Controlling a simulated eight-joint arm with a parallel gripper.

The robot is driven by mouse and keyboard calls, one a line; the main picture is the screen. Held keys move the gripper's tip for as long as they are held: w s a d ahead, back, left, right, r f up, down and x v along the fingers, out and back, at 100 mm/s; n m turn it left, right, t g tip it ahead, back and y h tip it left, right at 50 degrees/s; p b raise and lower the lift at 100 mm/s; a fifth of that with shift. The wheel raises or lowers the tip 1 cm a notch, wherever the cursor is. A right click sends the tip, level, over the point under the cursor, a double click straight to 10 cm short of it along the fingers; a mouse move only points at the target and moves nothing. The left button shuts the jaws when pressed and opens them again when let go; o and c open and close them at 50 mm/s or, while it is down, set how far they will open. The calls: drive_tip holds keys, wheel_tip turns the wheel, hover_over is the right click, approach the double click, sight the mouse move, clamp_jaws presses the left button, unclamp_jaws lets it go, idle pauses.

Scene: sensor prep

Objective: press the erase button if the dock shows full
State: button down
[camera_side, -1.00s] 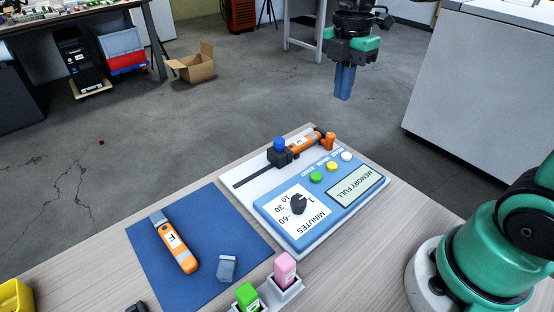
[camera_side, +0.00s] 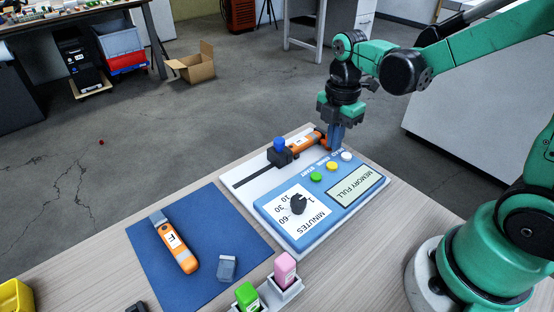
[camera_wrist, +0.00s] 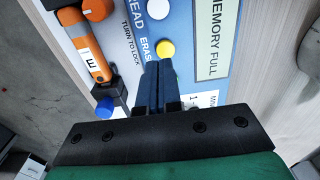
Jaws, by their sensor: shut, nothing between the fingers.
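The dock (camera_side: 273,207) is a blue panel on a white base, and its display (camera_side: 355,189) reads MEMORY FULL. It carries a white button (camera_side: 346,156), a yellow button (camera_side: 331,166) and a green button (camera_side: 316,176). In the wrist view, the yellow button (camera_wrist: 165,48) sits by the ERASE label and the white one (camera_wrist: 158,8) by READ. My gripper (camera_side: 336,146) is shut and empty, pointing down at the dock's far side near the buttons. In the wrist view its blue fingertips (camera_wrist: 158,66) appear just below the yellow button; contact cannot be told.
An orange sensor (camera_side: 303,142) lies in the dock's slot by a blue-knobbed clamp (camera_side: 280,148). Another orange sensor (camera_side: 175,246) and a grey-blue cap (camera_side: 227,267) lie on a blue mat (camera_side: 205,222). Pink (camera_side: 285,266) and green (camera_side: 246,294) blocks stand at the front.

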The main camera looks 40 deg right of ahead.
sight(330, 162)
drive_tip(key=shift+f, duration=1.8)
drive_tip(key=shift+f, duration=0.85)
drive_tip(key=shift+r, duration=0.1)
drive_tip(key=shift+w+r, duration=0.15)
drive_tip(key=shift+r, duration=4.2)
